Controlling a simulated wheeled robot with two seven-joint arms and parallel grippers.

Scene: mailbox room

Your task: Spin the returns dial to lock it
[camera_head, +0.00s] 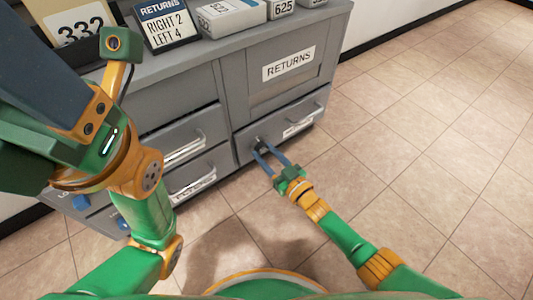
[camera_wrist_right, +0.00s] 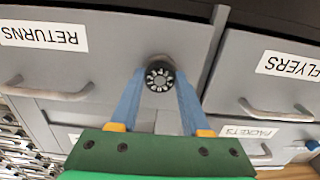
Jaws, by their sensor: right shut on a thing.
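The returns dial (camera_wrist_right: 160,76) is a round black knob with white numerals, on the front of the grey returns drawer (camera_wrist_right: 130,32). It shows in the right wrist view, which is upside down. My right gripper (camera_wrist_right: 160,80) is shut on the dial, one blue finger on each side. In the head view my right gripper (camera_head: 262,150) reaches the drawer's left end, and the dial is small and dark between the fingertips. My left arm's wrist end (camera_head: 95,110) is large at the left of the head view; its fingers cannot be made out clearly.
A sign (camera_head: 166,24) on the cabinet top reads "RETURNS RIGHT 2 LEFT 4". Parcels (camera_head: 231,15) and a "332" card (camera_head: 80,30) stand beside it. A drawer handle (camera_head: 299,126) is right of the dial; more drawers (camera_head: 180,145) are left. The tiled floor (camera_head: 440,150) at right is clear.

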